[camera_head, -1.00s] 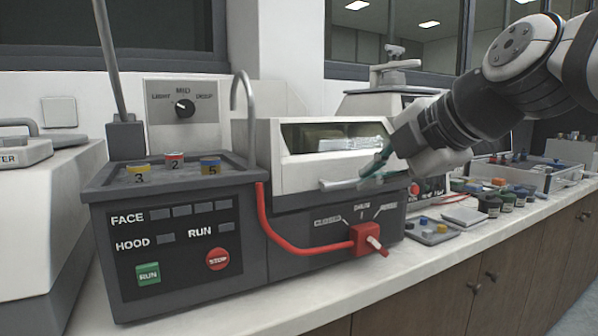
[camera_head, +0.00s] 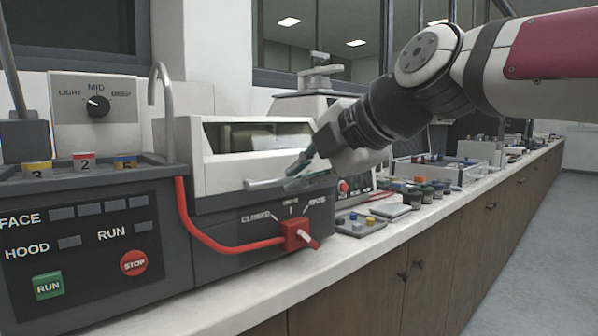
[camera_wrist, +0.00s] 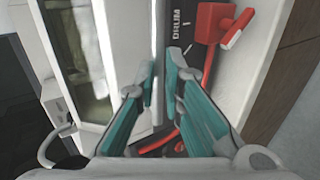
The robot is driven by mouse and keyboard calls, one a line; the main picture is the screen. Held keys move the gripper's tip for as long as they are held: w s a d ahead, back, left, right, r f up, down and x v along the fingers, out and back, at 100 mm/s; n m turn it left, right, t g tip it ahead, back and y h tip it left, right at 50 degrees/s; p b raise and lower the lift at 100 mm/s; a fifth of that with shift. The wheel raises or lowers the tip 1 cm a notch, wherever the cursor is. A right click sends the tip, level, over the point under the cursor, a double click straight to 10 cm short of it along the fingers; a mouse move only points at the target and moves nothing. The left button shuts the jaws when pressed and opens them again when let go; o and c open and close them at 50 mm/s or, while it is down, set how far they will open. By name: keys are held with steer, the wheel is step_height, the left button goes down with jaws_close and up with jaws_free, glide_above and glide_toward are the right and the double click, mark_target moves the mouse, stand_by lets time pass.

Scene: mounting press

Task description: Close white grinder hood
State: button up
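The white grinder hood (camera_head: 190,160) sits on the dark grinder body, with a long window in its front. A pale handle bar (camera_head: 265,184) runs along its lower front edge. My gripper (camera_head: 303,172) is at the right part of this bar, close against the hood front. In the wrist view, the teal fingers of my gripper (camera_wrist: 163,77) are a narrow gap apart, with a pale strip between their tips. I cannot tell whether they press on the bar. The hood's white front (camera_wrist: 118,60) and window show at left. The exact hood opening is unclear.
A red selector knob (camera_head: 297,235) with a red cable sits on the body below the hood. A curved metal pipe (camera_head: 165,95) rises left of the hood. The control box (camera_head: 90,235) is left. Small trays and jars (camera_head: 420,190) line the counter at right.

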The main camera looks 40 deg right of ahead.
steer(key=o, duration=0.4)
step_height(320, 180, down, 3)
steer(key=shift+s+r+g, duration=0.1)
steer(key=shift+s+g, duration=0.05)
steer(key=shift+g, duration=0.25)
steer(key=shift+o, duration=1.5)
steer(key=shift+w, duration=0.2)
steer(key=shift+s+r, duration=0.25)
steer(key=shift+s, duration=0.2)
steer(key=shift+c, duration=0.7)
steer(key=v, duration=1.1)
steer(key=shift+r, duration=0.2)
steer(key=shift+c, duration=0.5)
